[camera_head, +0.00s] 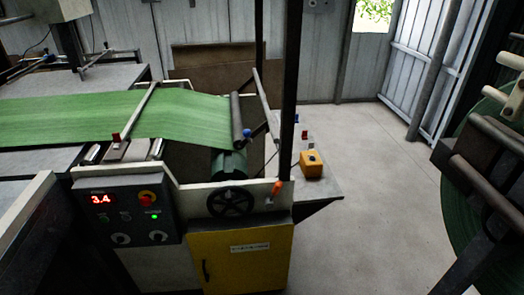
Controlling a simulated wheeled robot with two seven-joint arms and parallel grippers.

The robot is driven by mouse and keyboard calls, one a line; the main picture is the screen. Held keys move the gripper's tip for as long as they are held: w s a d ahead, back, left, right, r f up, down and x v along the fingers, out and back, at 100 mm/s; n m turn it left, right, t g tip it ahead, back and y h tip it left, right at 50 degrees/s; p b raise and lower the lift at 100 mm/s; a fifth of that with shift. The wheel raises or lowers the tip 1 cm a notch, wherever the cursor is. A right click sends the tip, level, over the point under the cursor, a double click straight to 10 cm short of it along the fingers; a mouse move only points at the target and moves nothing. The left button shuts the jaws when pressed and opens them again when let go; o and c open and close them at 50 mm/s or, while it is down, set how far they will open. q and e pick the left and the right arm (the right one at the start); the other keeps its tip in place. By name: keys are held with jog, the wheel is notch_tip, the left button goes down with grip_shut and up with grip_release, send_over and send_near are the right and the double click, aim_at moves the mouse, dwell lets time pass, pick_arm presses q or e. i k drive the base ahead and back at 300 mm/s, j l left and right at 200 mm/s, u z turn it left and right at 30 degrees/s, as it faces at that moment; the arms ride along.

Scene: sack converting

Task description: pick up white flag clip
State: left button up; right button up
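I cannot clearly pick out a white flag clip in the head view. A small pale spot (268,201) shows on the machine's front edge beside an orange-tipped piece (277,187), but it is too small to identify. A small red piece (305,134) and a small blue piece (297,118) stand on the grey side shelf (322,186), near a yellow box with a dark knob (312,163). Neither of my grippers shows in this view.
Green woven sheet (70,120) runs across the machine to a roller. A control panel (125,212) and yellow cabinet door (240,258) face me. A dark post (291,80) rises beside the shelf. A large green roll (462,205) stands right. Floor between (390,200) is clear.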

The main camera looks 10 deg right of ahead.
aim_at(311, 144)
jog(key=i+l, duration=0.1)
jog(key=i+l+z, duration=0.1)
jog(key=i+z, duration=0.5)
jog(key=z, duration=0.2)
